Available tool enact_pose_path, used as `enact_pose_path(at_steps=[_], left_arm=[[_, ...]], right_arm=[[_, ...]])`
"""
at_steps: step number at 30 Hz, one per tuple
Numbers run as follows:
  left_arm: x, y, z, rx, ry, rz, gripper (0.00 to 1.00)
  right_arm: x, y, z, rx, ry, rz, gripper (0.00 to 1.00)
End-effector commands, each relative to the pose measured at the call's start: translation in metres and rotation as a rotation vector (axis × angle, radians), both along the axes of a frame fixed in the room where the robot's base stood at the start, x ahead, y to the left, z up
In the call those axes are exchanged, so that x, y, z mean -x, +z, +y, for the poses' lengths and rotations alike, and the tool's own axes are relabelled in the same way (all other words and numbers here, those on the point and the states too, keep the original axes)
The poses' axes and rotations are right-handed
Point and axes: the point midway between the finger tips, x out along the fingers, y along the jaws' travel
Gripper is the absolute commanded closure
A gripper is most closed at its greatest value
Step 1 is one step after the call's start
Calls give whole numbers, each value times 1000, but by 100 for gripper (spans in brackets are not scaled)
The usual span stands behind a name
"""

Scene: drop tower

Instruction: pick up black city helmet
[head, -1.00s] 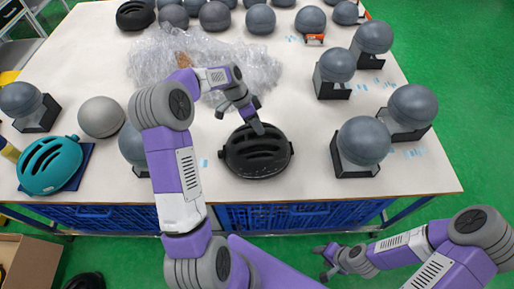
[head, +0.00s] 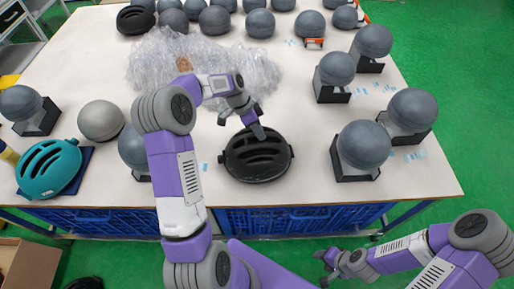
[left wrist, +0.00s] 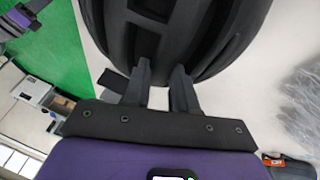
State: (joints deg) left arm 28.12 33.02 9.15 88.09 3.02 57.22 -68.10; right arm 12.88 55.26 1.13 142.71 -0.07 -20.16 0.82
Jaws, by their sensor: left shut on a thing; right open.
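The black helmet (head: 257,163) lies on the white table near its front edge, vents facing up. My left gripper (head: 243,127) reaches down to the helmet's far edge and is shut on it. In the left wrist view the two fingers (left wrist: 162,88) are at the rim of the dark helmet shell (left wrist: 172,35); the exact contact is partly hidden. The helmet still appears to rest on the table. My right gripper (head: 326,265) is open and empty, low in front of the table over the green floor.
Grey head-shaped balls on black stands (head: 361,150) stand to the right. A teal helmet (head: 48,167) and a grey ball (head: 101,120) are at left. Crumpled clear plastic wrap (head: 205,62) lies behind the black helmet. Another black helmet (head: 136,19) is at the back left.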

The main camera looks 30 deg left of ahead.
Motion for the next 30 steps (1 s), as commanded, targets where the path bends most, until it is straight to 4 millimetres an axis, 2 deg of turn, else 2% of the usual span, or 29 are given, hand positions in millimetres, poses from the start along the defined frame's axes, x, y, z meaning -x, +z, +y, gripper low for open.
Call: enact_pose_path(at_steps=[4,7,15,19,24,30], left_arm=[[-1,3,0,-1,0,-2,100],[-1,14,0,0,-1,-3,100],[-1,69,0,-2,-1,-5,100],[-1,89,0,-1,1,-4,100],[0,100,0,0,0,-2,100],[0,101,0,1,0,-1,100]], right_arm=[[0,1,0,0,0,0,49],[0,3,0,0,0,0,49],[0,13,0,0,0,0,49],[0,17,0,0,0,0,49],[0,18,0,0,0,0,49],[0,18,0,0,0,0,49]])
